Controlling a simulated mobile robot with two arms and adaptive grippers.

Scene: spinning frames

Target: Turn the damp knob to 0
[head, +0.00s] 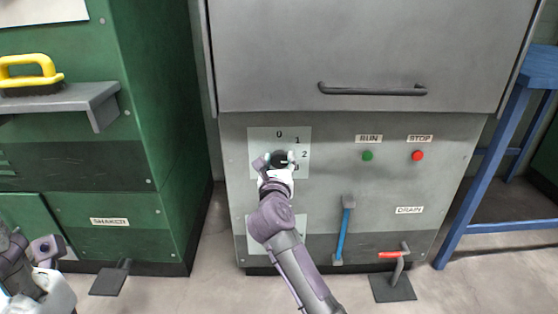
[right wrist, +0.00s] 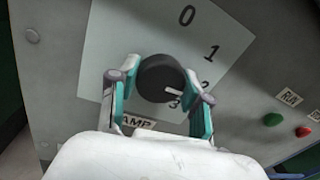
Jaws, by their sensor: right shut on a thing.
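The damp knob (right wrist: 160,76) is round and black, on a pale dial plate (head: 257,138) of the grey machine. The plate is marked 0, 1, 2 and 3, and its label reads "AMP", the first letter hidden. In the right wrist view the knob's white mark points to the lower right, around 2 to 3, away from the 0 at the top; the exact number is hard to tell. My right gripper (right wrist: 160,104) has a finger on either side of the knob and is shut on it. My left gripper (head: 47,255) is at the lower left, partly cut off.
Right of the dial are a green RUN button (head: 367,155) and a red STOP button (head: 417,155). A green cabinet (head: 160,120) with a shelf stands left; a blue frame (head: 495,145) stands right.

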